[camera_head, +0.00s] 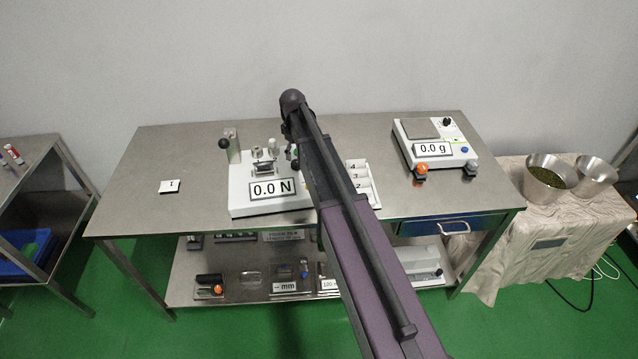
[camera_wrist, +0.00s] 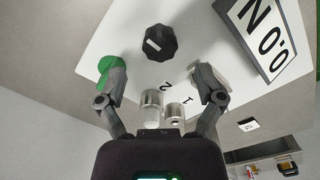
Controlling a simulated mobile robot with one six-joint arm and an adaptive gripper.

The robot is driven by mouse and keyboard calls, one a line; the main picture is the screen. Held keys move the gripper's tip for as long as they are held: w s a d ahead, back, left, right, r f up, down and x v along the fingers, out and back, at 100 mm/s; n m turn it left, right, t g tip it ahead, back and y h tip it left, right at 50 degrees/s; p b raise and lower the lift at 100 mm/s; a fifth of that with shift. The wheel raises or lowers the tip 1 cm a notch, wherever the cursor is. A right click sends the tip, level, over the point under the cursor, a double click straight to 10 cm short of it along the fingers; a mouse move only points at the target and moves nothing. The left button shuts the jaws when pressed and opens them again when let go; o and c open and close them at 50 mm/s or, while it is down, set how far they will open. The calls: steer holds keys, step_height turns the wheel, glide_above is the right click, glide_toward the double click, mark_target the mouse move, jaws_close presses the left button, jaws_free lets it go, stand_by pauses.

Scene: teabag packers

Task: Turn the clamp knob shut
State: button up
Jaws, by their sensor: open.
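The force tester (camera_head: 245,200), a white-based device with a "0.0 N" display (camera_head: 274,190), stands on the steel table. In the wrist view a black faceted knob (camera_wrist: 160,42) with a white mark lies just beyond my fingertips. I cannot tell for certain that it is the clamp knob. My gripper (camera_wrist: 158,74) is open, its fingers spread with nothing held between them. A green round part (camera_wrist: 108,66) shows at the left fingertip; contact is unclear. Two metal cylinders (camera_wrist: 151,106) (camera_wrist: 175,113) stand between the fingers, lower in the picture. In the head view my arm hides part of the tester.
A black-balled lever (camera_head: 224,143) rises at the tester's left. A numbered white tray (camera_head: 368,170) is right of my arm, and a scale reading "0.0 g" (camera_head: 432,149) is farther right. A card marked 1 (camera_head: 170,186) lies left. The steel table (camera_head: 150,150) is otherwise clear there.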

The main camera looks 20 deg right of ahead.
mark_target(296, 162)
steer(key=shift+r+p, duration=4.4)
steer(key=shift+r, duration=0.3)
steer(key=s+m, duration=0.7)
steer(key=s, duration=2)
steer(key=shift+m, duration=0.3)
steer(key=shift+s, duration=0.25)
